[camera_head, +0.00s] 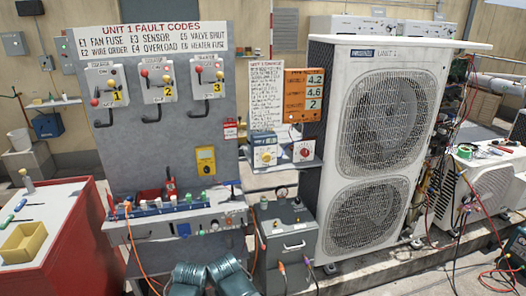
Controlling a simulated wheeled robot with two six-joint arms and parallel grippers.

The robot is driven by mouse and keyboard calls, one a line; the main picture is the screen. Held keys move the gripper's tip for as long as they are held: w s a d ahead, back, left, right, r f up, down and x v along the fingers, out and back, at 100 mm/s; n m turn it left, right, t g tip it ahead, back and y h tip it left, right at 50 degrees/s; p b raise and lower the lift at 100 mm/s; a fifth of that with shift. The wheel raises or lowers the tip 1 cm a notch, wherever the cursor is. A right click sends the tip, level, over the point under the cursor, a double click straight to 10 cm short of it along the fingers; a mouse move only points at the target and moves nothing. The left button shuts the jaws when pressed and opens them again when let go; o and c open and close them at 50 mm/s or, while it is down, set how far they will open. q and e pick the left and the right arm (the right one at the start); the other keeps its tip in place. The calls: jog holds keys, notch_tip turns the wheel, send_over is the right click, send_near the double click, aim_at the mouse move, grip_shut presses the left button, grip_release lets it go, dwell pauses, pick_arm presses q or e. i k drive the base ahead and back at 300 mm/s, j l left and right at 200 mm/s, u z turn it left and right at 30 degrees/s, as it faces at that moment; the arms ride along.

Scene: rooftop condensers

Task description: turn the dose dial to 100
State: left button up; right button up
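No dial label or number reading "dose" or "100" is legible, so I cannot tell for certain which dial is the dose dial. A small white box with a round red dial (304,152) stands on the small shelf left of the big condenser unit. Beside it on the left is a white and blue box with a yellow-rimmed dial (266,156). A grey machine (289,228) with a round gauge on top stands below them. Its small controls are too small to read.
The tall white condenser (388,140) stands right of the shelf. A grey fault-code panel (146,130) with several levers rises at the left, above a cluttered bench (180,226). A red cabinet (75,255) fills the lower left. Cables hang at the right. Two teal ribbed shapes (228,272) sit at the bottom middle.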

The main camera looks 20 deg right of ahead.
aim_at(265, 157)
jog(key=i, duration=0.5)
jog(key=z, duration=1.65)
jog(key=l, duration=0.05)
